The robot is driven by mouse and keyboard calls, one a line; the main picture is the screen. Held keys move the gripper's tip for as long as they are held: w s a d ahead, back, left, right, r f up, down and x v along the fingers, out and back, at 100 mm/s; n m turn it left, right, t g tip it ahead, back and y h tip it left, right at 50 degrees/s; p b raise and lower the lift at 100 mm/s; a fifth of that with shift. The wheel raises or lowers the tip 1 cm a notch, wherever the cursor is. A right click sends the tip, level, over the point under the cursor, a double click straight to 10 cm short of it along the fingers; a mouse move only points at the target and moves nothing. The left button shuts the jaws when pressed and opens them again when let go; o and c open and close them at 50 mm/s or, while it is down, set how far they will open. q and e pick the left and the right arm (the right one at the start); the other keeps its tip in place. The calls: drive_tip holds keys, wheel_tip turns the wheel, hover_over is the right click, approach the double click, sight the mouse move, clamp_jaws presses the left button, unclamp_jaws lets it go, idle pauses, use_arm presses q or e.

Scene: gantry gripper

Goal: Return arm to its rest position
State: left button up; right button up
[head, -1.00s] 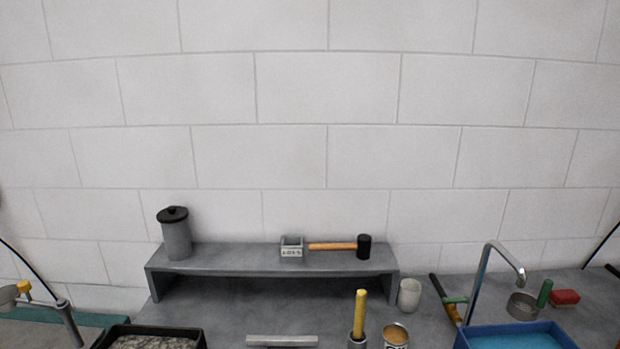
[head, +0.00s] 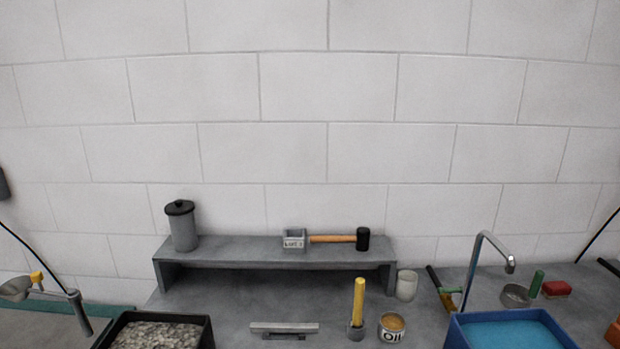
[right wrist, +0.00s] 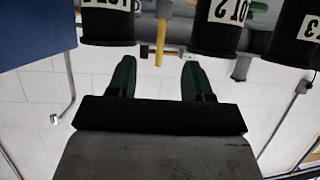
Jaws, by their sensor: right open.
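In the right wrist view my right gripper (right wrist: 157,68) shows two dark green fingers spread apart, with no object held between them. That view is upside down, with the wall behind the fingers. A yellow-handled tool (right wrist: 161,40) shows in the background between the fingertips. Neither gripper shows in the head view. My left gripper is in neither view.
Black lot-labelled bins (right wrist: 218,30) hang along the top of the right wrist view, close to the fingertips. In the head view a grey shelf (head: 270,252) carries a canister (head: 182,228) and mallet (head: 340,239). A blue basin (head: 452,335) and faucet (head: 482,250) stand right.

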drive_tip(key=s+d+f+g+h, duration=0.15)
drive_tip(key=s+g, duration=0.35)
drive_tip(key=s, duration=0.5)
drive_tip(key=s+d+f+g+y, duration=0.15)
drive_tip(key=s+g, duration=0.25)
drive_tip(key=s, duration=0.6)
wheel_tip(320, 180, down, 26)
drive_tip(key=g+h+b, duration=0.1)
drive_tip(key=g+b, duration=0.1)
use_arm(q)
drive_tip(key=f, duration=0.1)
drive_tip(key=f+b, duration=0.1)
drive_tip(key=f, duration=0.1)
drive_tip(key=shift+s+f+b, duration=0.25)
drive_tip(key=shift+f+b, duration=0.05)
use_arm(e)
drive_tip(key=s+d+f+n, duration=0.1)
drive_tip(key=s+d+f, duration=0.1)
drive_tip(key=s+f, duration=1.3)
wheel_tip(320, 180, down, 5)
drive_tip(key=shift+s+d+r+g, duration=0.1)
drive_tip(key=shift+s+d+g, duration=0.25)
drive_tip(key=shift+s+g, duration=0.05)
